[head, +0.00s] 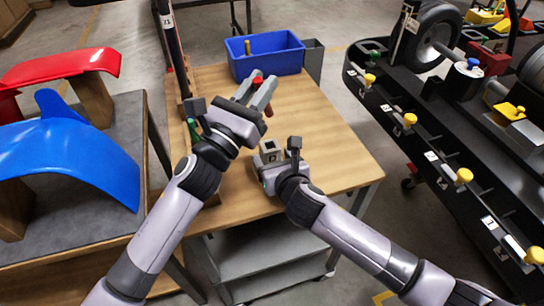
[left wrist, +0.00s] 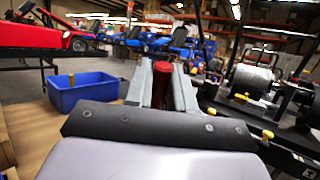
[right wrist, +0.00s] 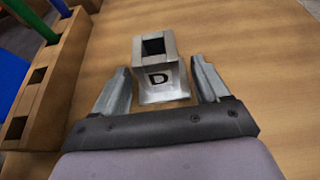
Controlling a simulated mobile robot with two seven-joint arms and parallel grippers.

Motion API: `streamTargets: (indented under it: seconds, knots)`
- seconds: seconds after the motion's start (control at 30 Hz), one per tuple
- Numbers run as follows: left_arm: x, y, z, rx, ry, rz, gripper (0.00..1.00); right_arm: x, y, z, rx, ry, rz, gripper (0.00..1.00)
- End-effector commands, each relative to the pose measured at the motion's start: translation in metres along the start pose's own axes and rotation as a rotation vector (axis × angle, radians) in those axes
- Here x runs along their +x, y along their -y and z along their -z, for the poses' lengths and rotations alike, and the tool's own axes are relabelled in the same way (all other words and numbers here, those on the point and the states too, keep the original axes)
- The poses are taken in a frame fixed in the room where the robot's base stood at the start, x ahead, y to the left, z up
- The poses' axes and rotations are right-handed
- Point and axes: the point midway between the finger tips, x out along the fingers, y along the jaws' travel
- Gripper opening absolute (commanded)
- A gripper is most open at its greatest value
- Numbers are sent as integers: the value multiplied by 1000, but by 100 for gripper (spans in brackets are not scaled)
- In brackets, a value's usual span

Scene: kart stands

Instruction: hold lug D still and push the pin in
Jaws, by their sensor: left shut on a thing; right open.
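Lug D (right wrist: 157,82) is a grey block marked "D" with a square hole in its top. It stands upright on the wooden table and also shows in the head view (head: 270,147). My right gripper (right wrist: 160,85) is open, with one finger on each side of the lug and visible gaps between. My left gripper (head: 257,92) is shut on a red pin (left wrist: 162,84), held above the table beyond the lug. The pin's red end also shows in the head view (head: 268,112). The pin is apart from the lug. Its far end is hidden in the left wrist view.
A blue bin (head: 280,60) with a yellow pin (head: 247,47) stands at the table's far end. A wooden rack (right wrist: 45,85) with coloured pins runs along the left edge. Blue and red fenders lie on the left stand. A black kart frame (head: 430,150) is at right.

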Motion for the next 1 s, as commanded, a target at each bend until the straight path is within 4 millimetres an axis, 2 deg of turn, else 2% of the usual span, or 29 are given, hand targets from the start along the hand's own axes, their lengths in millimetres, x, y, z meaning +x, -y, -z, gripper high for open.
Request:
streamTargets:
  seconds: [0.2, 0.53, 0.73, 0.77, 1.0]
  knots:
    - [0, 0, -1, 0, 1, 0, 0, 11, 0, 0, 0, 0, -1, 74]
    - [0, 0, -1, 0, 1, 0, 0, 12, 0, 0, 1, 0, -1, 74]
    - [0, 0, -1, 0, 1, 0, 0, 12, 0, 0, 0, 0, -1, 9]
    - [0, 0, -1, 0, 1, 0, 0, 12, 0, 0, 0, 0, -1, 7]
    - [5, 6, -1, -8, -17, 44, 0, 12, 0, 0, 0, 0, -1, 7]
